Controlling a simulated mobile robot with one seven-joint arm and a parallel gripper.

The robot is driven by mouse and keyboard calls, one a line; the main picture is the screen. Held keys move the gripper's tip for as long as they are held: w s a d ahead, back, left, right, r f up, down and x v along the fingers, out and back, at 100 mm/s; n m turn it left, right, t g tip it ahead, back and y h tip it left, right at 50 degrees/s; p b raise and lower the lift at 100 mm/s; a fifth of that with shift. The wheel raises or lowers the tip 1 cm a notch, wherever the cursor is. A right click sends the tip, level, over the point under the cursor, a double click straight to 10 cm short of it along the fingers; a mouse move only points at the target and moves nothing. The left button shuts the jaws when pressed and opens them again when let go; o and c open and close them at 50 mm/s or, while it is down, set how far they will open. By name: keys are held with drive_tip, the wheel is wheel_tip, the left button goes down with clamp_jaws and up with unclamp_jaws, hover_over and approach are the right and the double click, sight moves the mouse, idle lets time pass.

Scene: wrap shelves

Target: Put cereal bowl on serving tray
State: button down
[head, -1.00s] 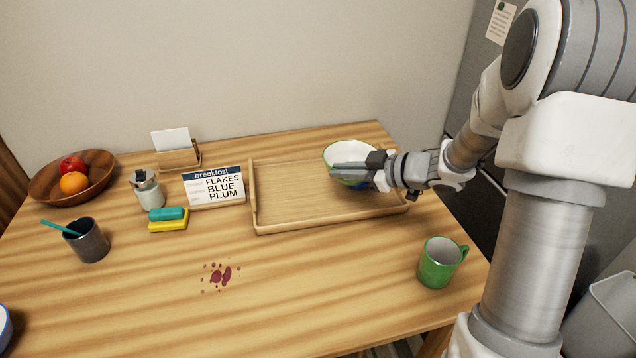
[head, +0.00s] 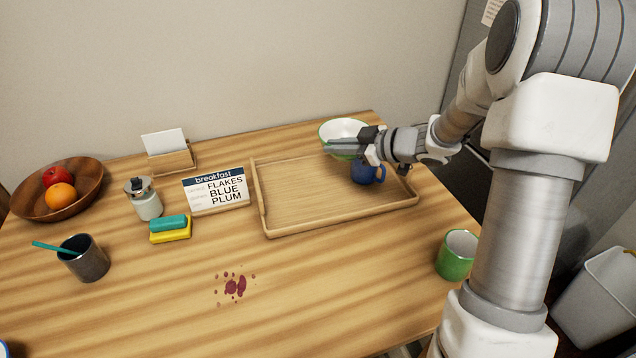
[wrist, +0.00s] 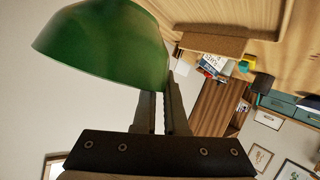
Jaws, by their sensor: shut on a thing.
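My gripper (head: 352,145) is shut on a bowl (head: 340,130), green outside and white inside. The bowl shows at the back right end of the wooden serving tray (head: 300,222) and looks raised; its exact height is hard to tell. In the wrist view the bowl's green side (wrist: 110,45) is at the fingers (wrist: 163,105). A blue mug (head: 364,174) stands at the tray's right end, just below my gripper in the picture. The rest of the tray is empty. A blue-and-white piece (head: 3,349), mostly cut off, shows at the lower left edge.
A breakfast card (head: 214,190) reads FLAKES, BLUE, PLUM and stands left of the tray. A green mug (head: 455,257) is near the right table edge. A sponge stack (head: 170,229), jar (head: 146,202), dark cup (head: 88,262) and fruit bowl (head: 85,196) are left. Red spots (head: 235,287) mark the front.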

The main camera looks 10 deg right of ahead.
drive_tip(key=shift+w+a+f+b, duration=0.1)
drive_tip(key=shift+a+f+b, duration=1.55)
drive_tip(key=shift+a+f, duration=1.15)
drive_tip(key=shift+a+f+b, duration=1.65)
drive_tip(key=shift+a+f, duration=0.9)
drive_tip(key=shift+a, duration=0.3)
drive_tip(key=shift+f, duration=0.15)
drive_tip(key=c, duration=1)
unclamp_jaws()
drive_tip(key=shift+o, duration=0.2)
